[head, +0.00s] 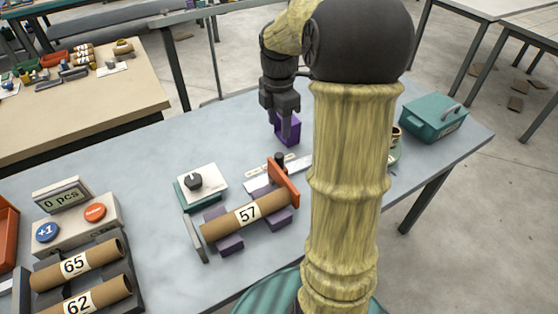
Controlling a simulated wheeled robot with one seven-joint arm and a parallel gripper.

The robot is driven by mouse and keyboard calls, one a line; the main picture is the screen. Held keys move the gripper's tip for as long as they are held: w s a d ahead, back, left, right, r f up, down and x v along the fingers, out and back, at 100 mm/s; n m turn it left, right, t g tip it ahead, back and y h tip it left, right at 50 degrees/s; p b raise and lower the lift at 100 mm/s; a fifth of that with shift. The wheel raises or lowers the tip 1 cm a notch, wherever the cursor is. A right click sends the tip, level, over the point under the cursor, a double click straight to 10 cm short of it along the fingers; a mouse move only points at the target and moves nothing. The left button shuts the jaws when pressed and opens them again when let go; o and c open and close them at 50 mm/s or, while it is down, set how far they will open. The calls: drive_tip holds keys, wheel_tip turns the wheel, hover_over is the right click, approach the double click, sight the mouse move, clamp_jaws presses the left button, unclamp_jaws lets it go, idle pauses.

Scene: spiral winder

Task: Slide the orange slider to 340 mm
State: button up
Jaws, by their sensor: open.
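The orange slider (285,184) is an upright orange plate at the right end of a brown cardboard tube labelled 57 (225,226). A black knob (280,160) stands right behind it. A pale metal scale (262,181) runs past the slider; its numbers are too small to read, and my arm may hide its right end. My gripper (286,134) is open behind the slider and scale, apart from them. Purple shapes show at its lower end; I cannot tell whether they are finger parts or a separate block. The tube rests on purple cradles (229,243) with a grey end plate (195,238) at left.
A teal box with a black dial (194,182) stands left of the scale. A counter reading 0 pcs (62,196) and tubes 65 (75,264) and 62 (78,301) are at front left. A teal case (433,121) sits at right. The table's back left is clear.

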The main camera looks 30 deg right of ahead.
sight(279, 154)
wheel_tip(279, 154, down, 14)
drive_tip(key=shift+f+b, duration=0.1)
drive_tip(key=shift+b, duration=0.95)
clamp_jaws()
